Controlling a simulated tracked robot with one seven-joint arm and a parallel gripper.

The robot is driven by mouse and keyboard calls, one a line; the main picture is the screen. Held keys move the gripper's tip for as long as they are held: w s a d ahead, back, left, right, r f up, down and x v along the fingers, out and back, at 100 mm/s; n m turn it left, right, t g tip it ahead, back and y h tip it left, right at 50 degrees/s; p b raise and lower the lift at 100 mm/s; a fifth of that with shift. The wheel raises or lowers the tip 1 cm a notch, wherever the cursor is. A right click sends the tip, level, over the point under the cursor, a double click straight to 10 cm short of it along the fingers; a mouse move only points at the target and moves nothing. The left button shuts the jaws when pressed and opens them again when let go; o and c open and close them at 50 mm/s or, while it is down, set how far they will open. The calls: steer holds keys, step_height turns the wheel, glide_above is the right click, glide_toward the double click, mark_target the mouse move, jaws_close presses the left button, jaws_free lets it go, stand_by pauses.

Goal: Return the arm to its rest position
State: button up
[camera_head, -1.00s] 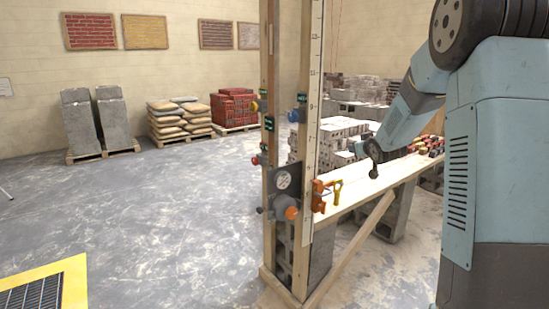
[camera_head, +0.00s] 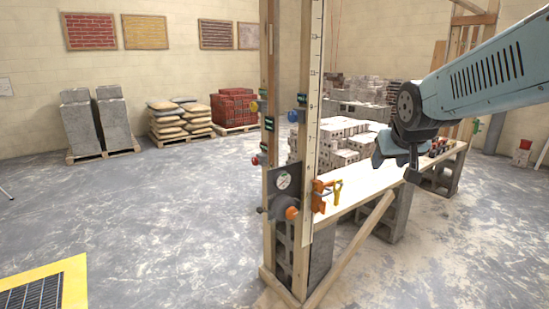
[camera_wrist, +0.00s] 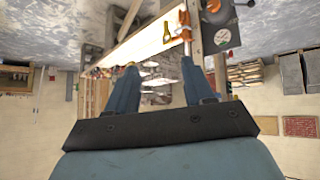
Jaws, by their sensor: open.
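My gripper (camera_head: 396,165) hangs at the end of my blue arm, on the right of the head view, in front of or over the plank bench. Its fingers are apart. The wrist view is upside down and shows both blue fingers spread, with nothing held in the gap between them (camera_wrist: 160,75). In the head view my arm reaches in from the right edge, and its end tips downward. I cannot tell exactly how high the fingers are above the plank.
A timber post frame (camera_head: 313,120) with coloured knobs stands left of my gripper. An orange clamp (camera_head: 319,196) sits at the near end of the plank (camera_head: 362,188), which rests on grey blocks (camera_head: 388,226). Block stacks (camera_head: 345,135) stand behind. The left floor is mostly clear.

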steer(key=s+a+f+g, duration=0.1)
steer(key=s, duration=0.7)
steer(key=s+a+f+g+y, duration=0.1)
steer(key=s+a+f+g, duration=0.1)
steer(key=s, duration=0.7)
steer(key=shift+s, duration=0.2)
